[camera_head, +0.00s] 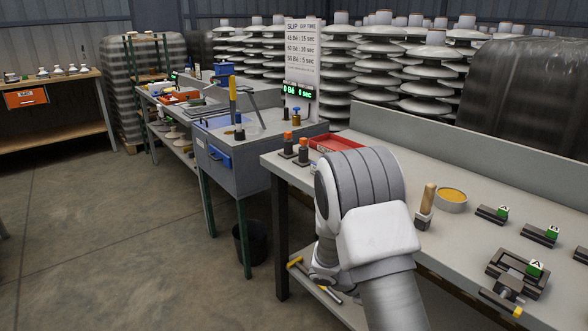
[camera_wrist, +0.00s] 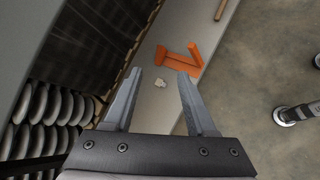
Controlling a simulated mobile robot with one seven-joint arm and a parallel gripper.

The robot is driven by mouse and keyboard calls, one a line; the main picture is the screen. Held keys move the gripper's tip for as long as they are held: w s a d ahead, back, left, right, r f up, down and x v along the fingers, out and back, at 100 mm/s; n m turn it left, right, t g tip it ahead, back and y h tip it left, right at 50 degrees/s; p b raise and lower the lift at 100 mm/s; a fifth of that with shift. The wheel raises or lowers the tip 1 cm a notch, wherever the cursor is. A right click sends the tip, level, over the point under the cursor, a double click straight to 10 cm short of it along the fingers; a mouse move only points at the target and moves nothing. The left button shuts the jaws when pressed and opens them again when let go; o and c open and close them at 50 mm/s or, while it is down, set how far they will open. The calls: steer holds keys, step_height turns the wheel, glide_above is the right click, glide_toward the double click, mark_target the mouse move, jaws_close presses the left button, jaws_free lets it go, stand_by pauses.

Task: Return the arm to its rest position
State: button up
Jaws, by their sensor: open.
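My arm (camera_head: 378,230) rises from the bottom of the head view and bends in front of the near bench (camera_head: 463,228), its rounded grey-and-white joint covering part of the bench's front edge. My gripper does not show clearly in the head view. In the wrist view my gripper (camera_wrist: 159,74) has its two grey fingers spread apart with nothing held between them. Beyond the fingertips, a grey surface carries an orange bracket-like thing (camera_wrist: 178,61) and a small whitish thing (camera_wrist: 160,82). Neither visibly touches the fingers.
The near bench carries a red tray (camera_head: 338,142), a wooden-handled tool (camera_head: 426,203), a round tan-filled dish (camera_head: 452,198) and a vise with a green A block (camera_head: 517,272). Insulator stacks (camera_head: 433,82) stand behind it. Open floor (camera_head: 110,235) lies at left.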

steer(key=s+a+r+m+y, duration=0.25)
steer(key=s+r, duration=0.25)
steer(key=r, duration=0.3)
steer(key=s+a+r+m+y, duration=0.1)
steer(key=s+r+m+y, duration=0.25)
steer(key=s+r, duration=0.4)
steer(key=s+a+r+m+t+y, duration=0.5)
steer(key=s+a+r, duration=0.3)
steer(key=s+r, duration=0.3)
step_height(320, 180, up, 23)
steer(key=p, duration=2.4)
steer(key=shift+w+d+r, duration=0.2)
steer(key=shift+w+d, duration=0.05)
steer(key=shift+w, duration=0.05)
